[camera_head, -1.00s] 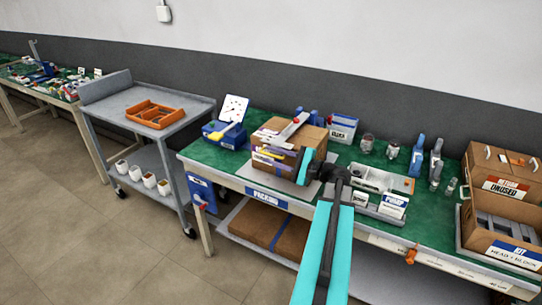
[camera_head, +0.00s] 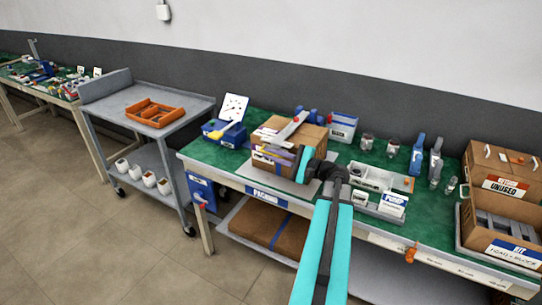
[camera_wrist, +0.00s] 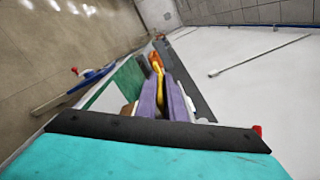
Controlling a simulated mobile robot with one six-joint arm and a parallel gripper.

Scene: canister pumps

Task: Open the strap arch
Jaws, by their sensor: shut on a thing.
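The strap arch appears to be the pale grey bar (camera_head: 287,127) lying slantwise over the top of a cardboard box (camera_head: 312,136) on the packing bench. A small red spot marks its upper end. My gripper (camera_head: 268,155) comes in from the right at the front of the box. Its purple fingers are shut on a narrow yellow-orange piece, which shows between the fingers in the wrist view (camera_wrist: 158,82). The fingers and wrist hide part of the box front, and I cannot tell how the held piece joins the bar.
A blue bin with a white chart (camera_head: 233,108) stands left of the box. A grey tray of parts (camera_head: 378,177) and a white pump label (camera_head: 393,203) stand right. Bottles and an open carton (camera_head: 512,227) are farther right. The orange tray (camera_head: 153,112) sits on a cart.

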